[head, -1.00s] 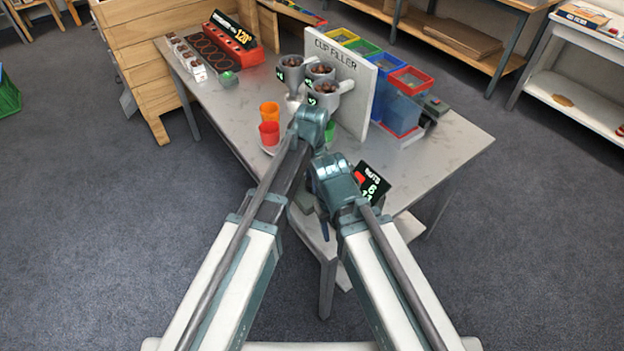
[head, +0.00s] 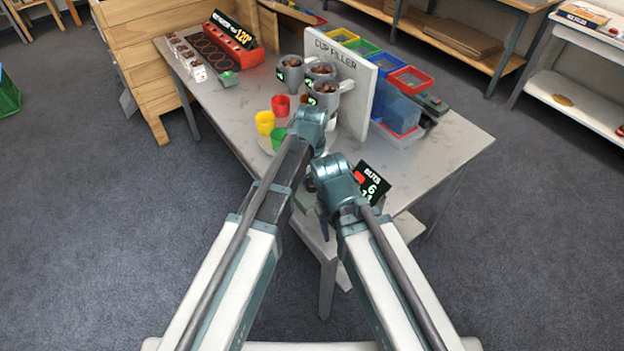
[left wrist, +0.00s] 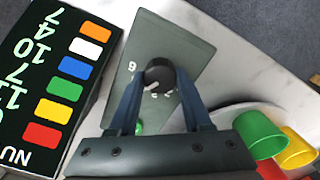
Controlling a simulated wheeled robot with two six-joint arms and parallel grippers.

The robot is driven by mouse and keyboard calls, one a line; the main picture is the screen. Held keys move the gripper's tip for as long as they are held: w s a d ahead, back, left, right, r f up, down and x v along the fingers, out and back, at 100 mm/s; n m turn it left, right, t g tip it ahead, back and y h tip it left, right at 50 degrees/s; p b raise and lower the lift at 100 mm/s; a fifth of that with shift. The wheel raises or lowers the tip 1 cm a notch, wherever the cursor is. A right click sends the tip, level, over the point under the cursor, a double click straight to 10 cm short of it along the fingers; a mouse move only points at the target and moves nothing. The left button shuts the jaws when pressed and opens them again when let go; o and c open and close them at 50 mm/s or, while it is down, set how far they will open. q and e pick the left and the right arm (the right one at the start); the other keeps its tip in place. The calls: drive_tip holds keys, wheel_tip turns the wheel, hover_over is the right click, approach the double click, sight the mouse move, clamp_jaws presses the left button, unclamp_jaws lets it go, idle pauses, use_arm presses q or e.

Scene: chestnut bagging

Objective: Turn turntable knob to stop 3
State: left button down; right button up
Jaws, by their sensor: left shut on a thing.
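In the left wrist view, the black knob (left wrist: 161,70) stands on a dark grey plate (left wrist: 194,46). The blue fingers of my left gripper (left wrist: 160,78) are shut on its two sides. A white mark on the knob points toward the lower left; which stop it marks is not clear. The turntable (head: 265,143) is a pale round plate in the head view, partly hidden by my left arm. A red cup (head: 281,105), a yellow cup (head: 265,122) and a green cup (head: 279,137) show on it. My right gripper is mostly hidden below its wrist.
A black sign (left wrist: 55,75) with coloured squares stands beside the knob plate. Funnels with chestnuts (head: 322,70) and the white cup filler panel (head: 347,75) stand behind the turntable. Coloured bins (head: 400,105) stand right of the panel. The table's right part (head: 455,140) is clear.

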sight(312, 182)
use_arm(q)
drive_tip(key=n, duration=0.4)
drive_tip(key=shift+n, duration=2.2)
drive_tip(key=shift+c, duration=1.7)
unclamp_jaws()
use_arm(e)
drive_tip(key=shift+r, duration=0.1)
use_arm(q)
wheel_tip(312, 182, up, 14)
drive_tip(key=p, duration=1.3)
drive_tip(key=shift+p, duration=0.4)
use_arm(e)
wheel_tip(312, 182, up, 14)
drive_tip(key=shift+f, duration=0.2)
